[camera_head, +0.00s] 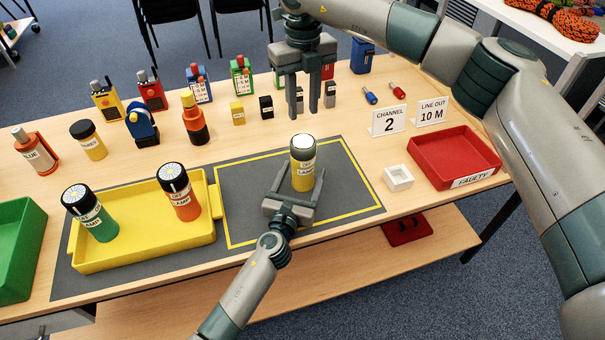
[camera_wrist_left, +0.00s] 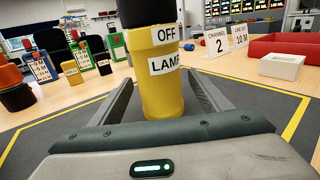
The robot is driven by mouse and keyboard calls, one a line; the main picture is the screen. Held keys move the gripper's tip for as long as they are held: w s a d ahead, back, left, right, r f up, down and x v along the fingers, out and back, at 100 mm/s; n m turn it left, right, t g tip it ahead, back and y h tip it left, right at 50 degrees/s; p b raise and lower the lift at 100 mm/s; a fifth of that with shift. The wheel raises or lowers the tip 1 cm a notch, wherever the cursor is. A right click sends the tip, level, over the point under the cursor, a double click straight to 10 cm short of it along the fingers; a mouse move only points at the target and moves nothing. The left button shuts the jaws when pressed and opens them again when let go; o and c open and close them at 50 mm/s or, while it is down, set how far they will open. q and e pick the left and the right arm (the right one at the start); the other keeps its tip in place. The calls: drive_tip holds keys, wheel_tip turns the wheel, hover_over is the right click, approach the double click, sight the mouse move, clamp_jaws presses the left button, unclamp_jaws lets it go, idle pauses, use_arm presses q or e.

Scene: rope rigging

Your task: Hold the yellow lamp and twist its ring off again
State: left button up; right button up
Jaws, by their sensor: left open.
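The yellow lamp (camera_head: 303,175) stands upright on the grey mat, inside its yellow outline, with a black ring (camera_head: 303,153) and a pale top. In the left wrist view the yellow body (camera_wrist_left: 163,90) carries OFF and LAMP labels; its top is cut off. My left gripper (camera_head: 302,186) is open around the lamp's lower body, one finger on each side, with gaps showing in the wrist view. My right gripper (camera_head: 303,112) points down above and behind the lamp, open and empty, its fingers apart.
A yellow tray (camera_head: 145,262) at left holds a green lamp (camera_head: 92,213) and an orange lamp (camera_head: 180,192). A red tray (camera_head: 455,145) and white box (camera_head: 398,178) are at right. Several radios and small items line the back. Mat (camera_head: 350,210) right of the lamp is clear.

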use_arm(q)
drive_tip(key=c, duration=1.3)
drive_tip(key=o, duration=0.4)
drive_tip(key=c, duration=0.4)
drive_tip(key=shift+o, duration=0.2)
use_arm(e)
drive_tip(key=shift+o, duration=0.6)
drive_tip(key=o, duration=0.7)
drive_tip(key=shift+c, duration=0.2)
drive_tip(key=n, duration=0.2)
drive_tip(key=f+n, duration=0.1)
drive_tip(key=n, duration=0.3)
drive_tip(key=shift+f, duration=0.35)
drive_tip(key=n, duration=0.2)
drive_tip(key=f+n, duration=0.1)
drive_tip(key=n, duration=0.3)
drive_tip(key=shift+f, duration=0.25)
